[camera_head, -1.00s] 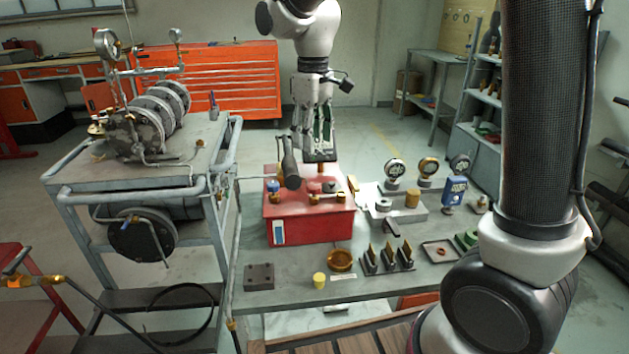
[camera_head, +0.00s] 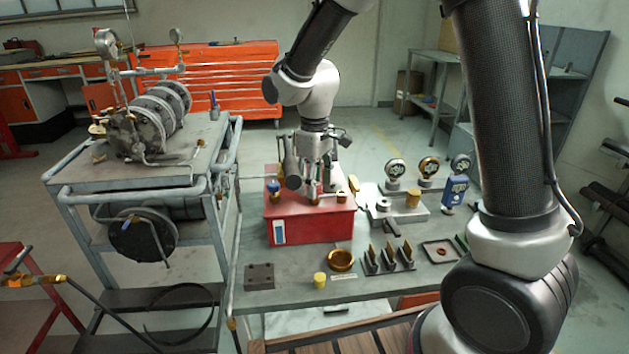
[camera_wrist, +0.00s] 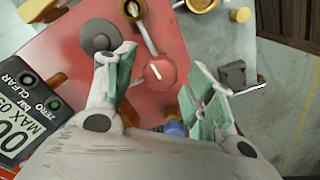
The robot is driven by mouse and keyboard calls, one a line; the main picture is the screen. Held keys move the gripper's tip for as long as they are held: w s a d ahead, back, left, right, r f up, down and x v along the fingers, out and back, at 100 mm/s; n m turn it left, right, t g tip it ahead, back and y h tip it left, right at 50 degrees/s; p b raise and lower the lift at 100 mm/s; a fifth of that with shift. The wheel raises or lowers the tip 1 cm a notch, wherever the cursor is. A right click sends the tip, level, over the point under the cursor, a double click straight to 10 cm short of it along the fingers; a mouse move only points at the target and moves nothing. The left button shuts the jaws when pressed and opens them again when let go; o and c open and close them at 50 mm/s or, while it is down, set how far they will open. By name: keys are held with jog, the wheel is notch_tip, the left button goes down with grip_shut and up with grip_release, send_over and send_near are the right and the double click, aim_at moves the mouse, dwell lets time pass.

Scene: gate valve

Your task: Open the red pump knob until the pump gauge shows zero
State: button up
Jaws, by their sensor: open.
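The red pump knob (camera_wrist: 158,74), round with a white line on top, sits on the red pump box (camera_head: 310,228). In the wrist view my gripper (camera_wrist: 162,62) is open, with one finger on each side of the knob; whether the pads touch it I cannot tell. In the head view my gripper (camera_head: 318,196) points down over the box top and hides the knob. The digital pump gauge (camera_wrist: 24,118) shows at the left edge of the wrist view, partly cut off; zeros and "MAX 03" are visible, but not the full reading.
A dark grey round part (camera_wrist: 99,35) and a brass-ended rod (camera_wrist: 140,22) lie close to the fingers. Several dial gauges (camera_head: 429,166) stand to the right.

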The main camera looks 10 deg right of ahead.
jog(key=c, duration=1)
jog(key=shift+n, duration=0.8)
jog(key=o, duration=1)
jog(key=shift+r, duration=0.1)
